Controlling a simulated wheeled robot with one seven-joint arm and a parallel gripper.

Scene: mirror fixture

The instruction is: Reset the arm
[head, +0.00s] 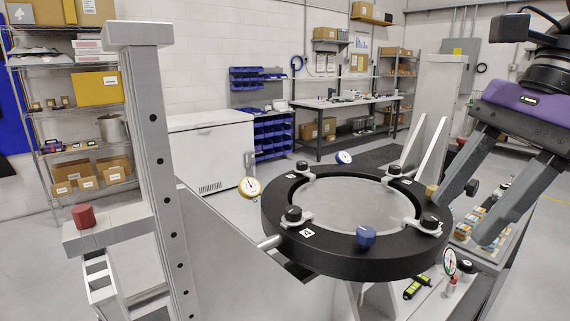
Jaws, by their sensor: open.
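My gripper (462,216) is at the right of the head view, reaching down and left from my dark arm with its purple wrist part (522,99). Its two long grey fingers are spread apart, with nothing held between them. The fingertips are close to the right edge of the black ring of the mirror fixture (310,252) in the picture. Whether they touch the ring cannot be told. The round mirror (345,208) lies in the ring, with several black-knobbed clamps around it. A blue knob (366,237) is at the ring's front and a yellow one (431,191) at its right.
A tall grey post (155,150) with a red knob (84,216) beside it stands at the left. Dial gauges (250,187) surround the ring. A tray of small parts (489,222) lies behind the fingers. Shelves, a white chest (212,150) and a workbench (345,103) stand further back.

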